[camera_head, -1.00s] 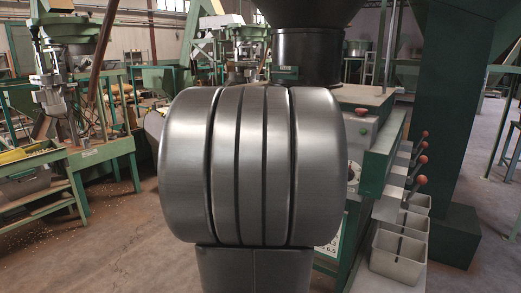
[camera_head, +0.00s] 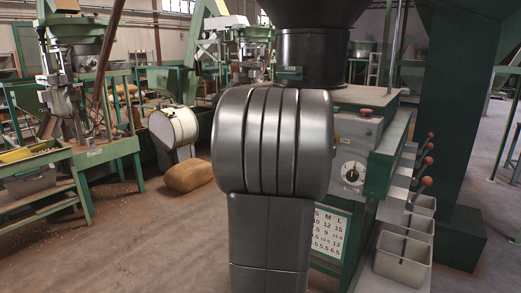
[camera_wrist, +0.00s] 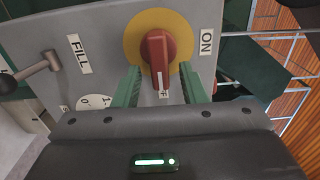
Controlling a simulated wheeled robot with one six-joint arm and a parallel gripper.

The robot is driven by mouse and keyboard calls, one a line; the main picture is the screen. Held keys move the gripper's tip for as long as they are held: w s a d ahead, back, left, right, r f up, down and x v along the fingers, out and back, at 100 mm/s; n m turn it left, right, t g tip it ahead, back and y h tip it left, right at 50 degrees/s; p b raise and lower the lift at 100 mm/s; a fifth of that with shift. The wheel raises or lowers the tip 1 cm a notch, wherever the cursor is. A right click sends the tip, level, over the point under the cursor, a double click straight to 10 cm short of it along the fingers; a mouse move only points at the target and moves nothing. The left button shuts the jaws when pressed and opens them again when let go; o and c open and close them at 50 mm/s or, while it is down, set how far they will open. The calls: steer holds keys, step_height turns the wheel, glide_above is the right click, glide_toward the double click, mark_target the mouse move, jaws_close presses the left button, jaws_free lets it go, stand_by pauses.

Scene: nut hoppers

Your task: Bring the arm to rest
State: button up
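A red rotary knob (camera_wrist: 157,55) on a yellow disc (camera_wrist: 134,38) sits on a grey panel just beyond the fingertips. The knob's white mark points down toward a partly hidden label ending in F; ON stands to its right. My arm (camera_head: 272,145) fills the middle of the head view as a large grey link. My gripper is hidden in the head view.
A green machine carries a dial (camera_head: 352,172), a size chart (camera_head: 329,233) and several red-knobbed levers, with grey bins (camera_head: 403,258) at its right.

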steer(key=v, duration=1.4)
steer(key=w+d+n+p, duration=0.2)
steer(key=w+d+n, duration=0.2)
steer(key=w+d, duration=0.3)
steer(key=shift+w+d+r+n+p, duration=0.35)
steer(key=shift+w+r+n+p, duration=0.05)
steer(key=shift+w, duration=1.95)
